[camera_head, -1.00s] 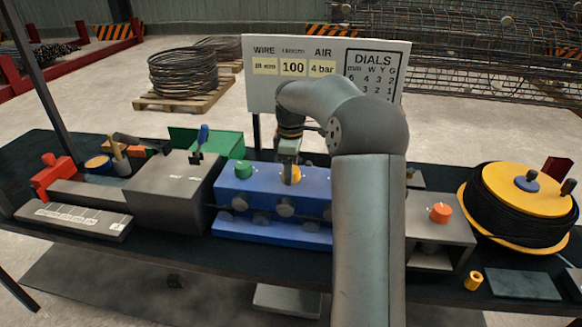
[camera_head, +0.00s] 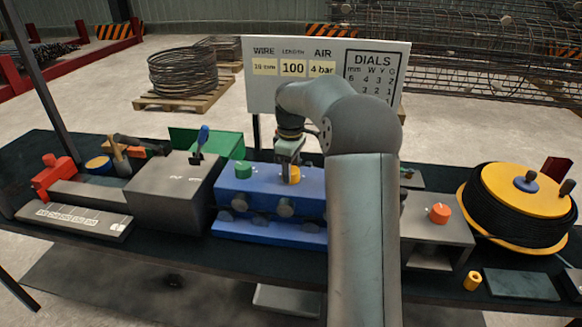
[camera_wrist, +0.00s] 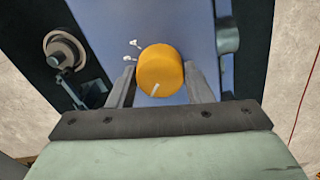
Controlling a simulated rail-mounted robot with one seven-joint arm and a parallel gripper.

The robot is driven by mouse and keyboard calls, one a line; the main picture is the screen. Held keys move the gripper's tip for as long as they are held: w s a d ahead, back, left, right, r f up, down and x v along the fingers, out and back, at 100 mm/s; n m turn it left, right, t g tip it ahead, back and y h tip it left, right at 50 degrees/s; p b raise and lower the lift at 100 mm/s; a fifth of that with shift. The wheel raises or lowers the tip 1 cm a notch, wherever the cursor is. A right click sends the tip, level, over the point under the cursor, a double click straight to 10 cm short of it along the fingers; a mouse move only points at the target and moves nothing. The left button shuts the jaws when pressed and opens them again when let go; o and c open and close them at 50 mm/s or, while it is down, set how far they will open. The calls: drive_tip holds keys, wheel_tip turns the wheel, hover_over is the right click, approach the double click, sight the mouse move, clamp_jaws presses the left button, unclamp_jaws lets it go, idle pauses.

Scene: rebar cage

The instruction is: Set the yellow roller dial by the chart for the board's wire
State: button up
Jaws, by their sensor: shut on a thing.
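The yellow dial (camera_head: 293,174) sits on top of the blue roller unit (camera_head: 240,196). In the wrist view the yellow dial (camera_wrist: 161,70) lies between the fingers of my gripper (camera_wrist: 161,84), which is shut on it. A white pointer line on the dial points down and slightly left in that view. White marks stand beside it on the blue surface. The board (camera_head: 328,106) behind shows WIRE 10 mm, by a blurred reading, LENGTH 100 and AIR 4 bar. Its DIALS chart has columns mm, W, Y and G; a row reads 6, 4, 3, 2. My arm hides part of the chart.
A green dial (camera_head: 243,169) is left of the yellow one on the blue unit. A grey box with an orange knob (camera_head: 438,213) and a black wire reel (camera_head: 512,215) stand at the right. A grey box with a blue lever (camera_head: 202,140) is at the left.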

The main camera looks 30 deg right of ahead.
drive_tip(key=shift+m, duration=1.6)
drive_tip(key=o, duration=1)
wheel_tip(320, 180, up, 18)
drive_tip(key=shift+f+p, duration=0.25)
drive_tip(key=shift+p, duration=0.15)
